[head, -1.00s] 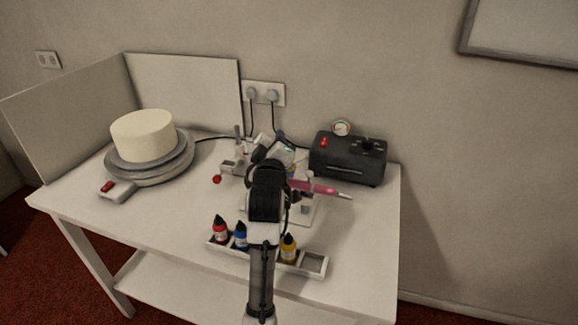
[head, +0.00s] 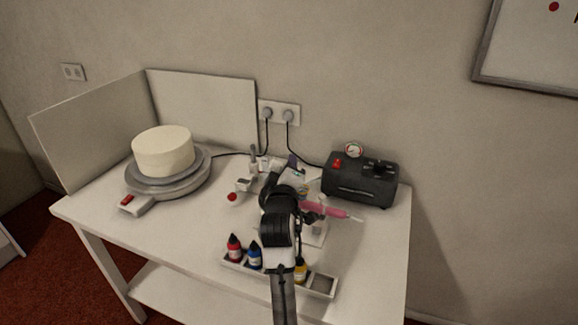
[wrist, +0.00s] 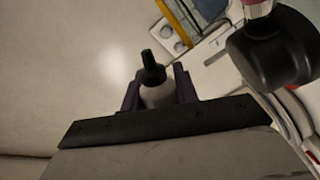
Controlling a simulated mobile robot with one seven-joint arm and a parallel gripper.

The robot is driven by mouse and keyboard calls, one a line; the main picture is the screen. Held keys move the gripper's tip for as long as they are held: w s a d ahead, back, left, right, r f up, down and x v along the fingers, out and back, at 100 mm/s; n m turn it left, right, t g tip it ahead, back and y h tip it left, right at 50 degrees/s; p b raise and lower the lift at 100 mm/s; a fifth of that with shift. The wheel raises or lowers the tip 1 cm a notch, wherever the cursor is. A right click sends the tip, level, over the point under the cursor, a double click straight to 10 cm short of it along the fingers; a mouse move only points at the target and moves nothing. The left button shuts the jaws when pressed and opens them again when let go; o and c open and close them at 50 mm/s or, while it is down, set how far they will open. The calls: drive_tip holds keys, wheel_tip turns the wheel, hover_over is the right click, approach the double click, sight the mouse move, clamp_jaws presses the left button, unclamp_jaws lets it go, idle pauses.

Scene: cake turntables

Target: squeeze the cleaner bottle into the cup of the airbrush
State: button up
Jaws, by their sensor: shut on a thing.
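The cleaner bottle (wrist: 156,94), pale with a black pointed cap, is held between the dark fingers of my gripper (wrist: 160,88) in the wrist view. My gripper (head: 290,172) is shut on it, raised above the back of the table and partly hidden by my arm in the head view. The pink airbrush (head: 330,210) rests in a stand just right of my wrist, its tip pointing right. My gripper is behind and slightly left of it. I cannot make out the airbrush cup.
A tray (head: 323,286) at the front holds red (head: 234,248), blue (head: 254,255) and yellow (head: 301,270) bottles, with an empty right slot. A black compressor (head: 360,180) stands back right. A white cake (head: 163,152) sits on a turntable (head: 192,180) at left.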

sight(273, 162)
drive_tip(key=n, duration=0.4)
drive_tip(key=shift+a+f+b, duration=0.25)
drive_tip(key=shift+f+b, duration=0.05)
drive_tip(key=shift+f, duration=0.1)
drive_tip(key=n, duration=0.4)
drive_tip(key=shift+d+r, duration=0.15)
drive_tip(key=shift+r, duration=0.05)
drive_tip(key=n+p, duration=0.1)
drive_tip(key=n, duration=0.2)
drive_tip(key=a+r+n+p, duration=0.1)
drive_tip(key=n, duration=0.3)
drive_tip(key=r+n+p, duration=0.1)
drive_tip(key=n, duration=0.2)
drive_tip(key=shift+a+p, duration=0.3)
drive_tip(key=shift+a, duration=0.05)
drive_tip(key=n+p, duration=0.1)
drive_tip(key=n, duration=0.1)
drive_tip(key=a+n, duration=0.1)
drive_tip(key=n, duration=0.1)
drive_tip(key=shift+a+r+p, duration=0.1)
drive_tip(key=shift+r+p, duration=0.1)
drive_tip(key=shift+p, duration=0.2)
drive_tip(key=shift+w+a+n, duration=0.1)
drive_tip(key=shift+a+n, duration=0.15)
drive_tip(key=shift+n, duration=0.55)
